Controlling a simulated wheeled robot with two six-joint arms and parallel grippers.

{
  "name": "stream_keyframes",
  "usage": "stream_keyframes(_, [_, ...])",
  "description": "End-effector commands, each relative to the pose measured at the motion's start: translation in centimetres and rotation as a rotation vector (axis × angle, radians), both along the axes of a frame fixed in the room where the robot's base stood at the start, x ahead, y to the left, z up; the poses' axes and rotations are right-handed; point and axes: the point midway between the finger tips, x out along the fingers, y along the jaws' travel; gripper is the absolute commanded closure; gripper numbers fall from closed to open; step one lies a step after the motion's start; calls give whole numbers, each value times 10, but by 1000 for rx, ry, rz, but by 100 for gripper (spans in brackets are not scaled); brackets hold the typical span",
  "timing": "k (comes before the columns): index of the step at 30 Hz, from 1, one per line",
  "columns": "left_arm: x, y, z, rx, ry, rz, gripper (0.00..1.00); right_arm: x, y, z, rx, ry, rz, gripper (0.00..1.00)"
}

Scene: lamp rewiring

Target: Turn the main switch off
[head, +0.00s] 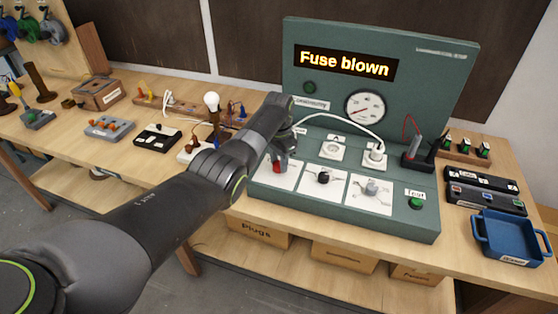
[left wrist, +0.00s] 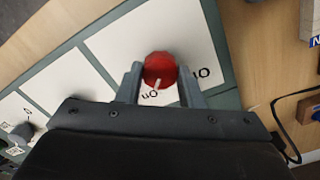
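The main switch is a red knob (head: 277,170) on a white plate at the front left of the green console (head: 408,228). In the left wrist view the red knob (left wrist: 160,68) sits between my fingers, its pale pointer mark toward the "On" label, with "Off" to the right. My left gripper (head: 283,155) reaches down onto the knob, partly hiding it. In the left wrist view the left gripper's fingers (left wrist: 160,78) lie against both sides of it. The display (head: 345,62) reads "Fuse blown". My right gripper is not in view.
A black knob (head: 323,177) and a grey knob (head: 372,189) sit to the right, then a green test button (head: 416,203). A white cable (head: 345,118) arches behind. A lamp bulb (head: 212,102) stands left of my arm. A blue tray (head: 508,235) is at right.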

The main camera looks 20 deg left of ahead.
Motion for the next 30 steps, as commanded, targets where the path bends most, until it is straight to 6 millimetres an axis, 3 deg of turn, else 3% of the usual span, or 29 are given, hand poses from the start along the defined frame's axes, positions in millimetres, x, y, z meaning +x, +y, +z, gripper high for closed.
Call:
stream_keyframes(14, [1,0,1,-1,-2,82,89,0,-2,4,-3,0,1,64])
stream_keyframes(30, [1,0,2,-1,-3,545,89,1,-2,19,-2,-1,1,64])
